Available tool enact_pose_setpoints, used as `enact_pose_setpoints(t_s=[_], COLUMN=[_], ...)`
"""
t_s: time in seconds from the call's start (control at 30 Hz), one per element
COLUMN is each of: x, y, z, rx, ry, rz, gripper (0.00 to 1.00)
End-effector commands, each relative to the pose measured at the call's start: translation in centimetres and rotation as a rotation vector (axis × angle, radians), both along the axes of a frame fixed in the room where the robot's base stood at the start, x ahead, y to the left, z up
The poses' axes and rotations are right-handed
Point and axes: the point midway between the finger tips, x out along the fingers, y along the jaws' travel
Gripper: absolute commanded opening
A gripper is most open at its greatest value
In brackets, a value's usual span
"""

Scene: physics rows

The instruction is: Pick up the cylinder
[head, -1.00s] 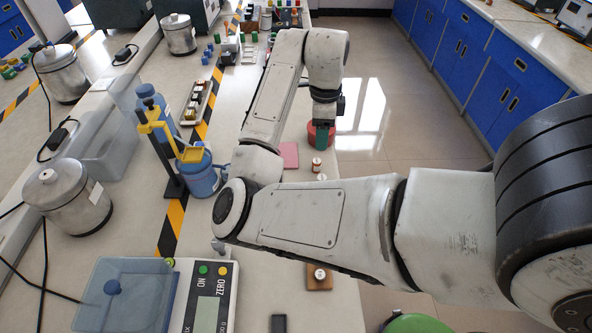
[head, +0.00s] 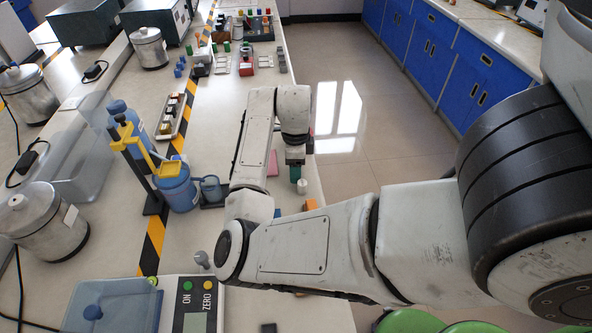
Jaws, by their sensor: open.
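A small whitish cylinder (head: 302,187) stands near the right edge of the workbench in the head view. My gripper (head: 295,174) points down just behind it, almost touching it in the picture. The depth between the gripper and the cylinder is hard to judge.
A pink pad (head: 272,163) lies left of my gripper, and an orange block (head: 310,205) lies in front of the cylinder. A red object (head: 311,139) is partly hidden behind my wrist. A blue bottle (head: 178,188) and yellow-topped stand (head: 140,160) are left. A scale (head: 190,300) sits in front.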

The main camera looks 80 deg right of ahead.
Motion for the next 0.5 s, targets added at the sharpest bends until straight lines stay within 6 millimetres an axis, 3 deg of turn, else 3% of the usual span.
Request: enact_pose_setpoints(t_s=[0.23, 0.5], x=[0.02, 0.02], y=[0.00, 0.00], z=[-0.17, -0.15], rx=[-0.001, -0.001], ry=[-0.001, -0.001], rz=[0.000, 0.000], gripper=[0.57, 0.31])
